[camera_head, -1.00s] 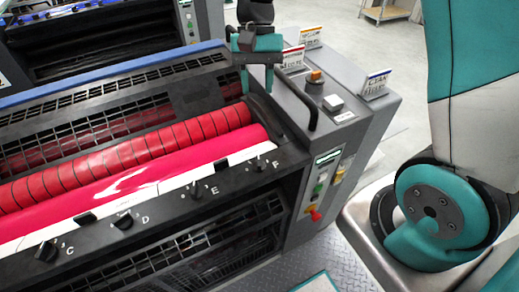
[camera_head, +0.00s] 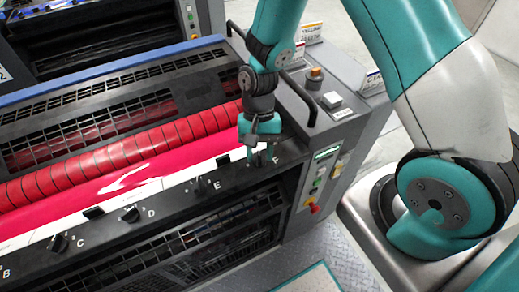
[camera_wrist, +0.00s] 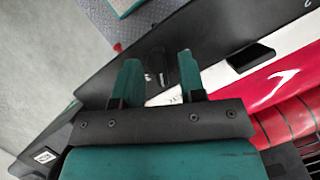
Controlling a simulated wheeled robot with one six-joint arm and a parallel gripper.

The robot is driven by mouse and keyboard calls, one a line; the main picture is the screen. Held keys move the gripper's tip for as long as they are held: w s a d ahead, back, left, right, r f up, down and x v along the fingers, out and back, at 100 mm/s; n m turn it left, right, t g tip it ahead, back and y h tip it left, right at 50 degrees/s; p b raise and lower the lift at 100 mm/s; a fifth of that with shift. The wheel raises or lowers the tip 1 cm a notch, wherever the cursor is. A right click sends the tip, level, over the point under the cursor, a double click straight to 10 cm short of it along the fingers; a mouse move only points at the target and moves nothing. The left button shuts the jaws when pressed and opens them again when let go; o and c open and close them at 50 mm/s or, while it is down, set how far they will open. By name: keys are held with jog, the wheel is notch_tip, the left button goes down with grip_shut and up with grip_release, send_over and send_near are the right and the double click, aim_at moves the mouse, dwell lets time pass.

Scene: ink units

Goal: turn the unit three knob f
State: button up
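Knob F is a small dark knob near the right end of the black knob rail (camera_head: 165,208), beside the white letter F. In the head view it is mostly hidden by my gripper (camera_head: 260,150). In the wrist view a dark knob (camera_wrist: 159,67) shows between the two teal fingers of my gripper (camera_wrist: 157,62). The fingers are open, with a visible gap on both sides of the knob. They point at the rail; how deep they reach around the knob I cannot tell.
Knob E (camera_head: 200,188), knob D (camera_head: 130,213) and knob C (camera_head: 57,242) sit further left. A red roller (camera_head: 110,156) and pink sheet lie behind the rail. A black handle (camera_head: 296,98) and a button panel (camera_head: 318,176) are to the right.

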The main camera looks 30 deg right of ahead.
jog(key=shift+f, duration=0.2)
jog(key=shift+c, duration=0.2)
jog(key=shift+s, duration=0.1)
grip_shut()
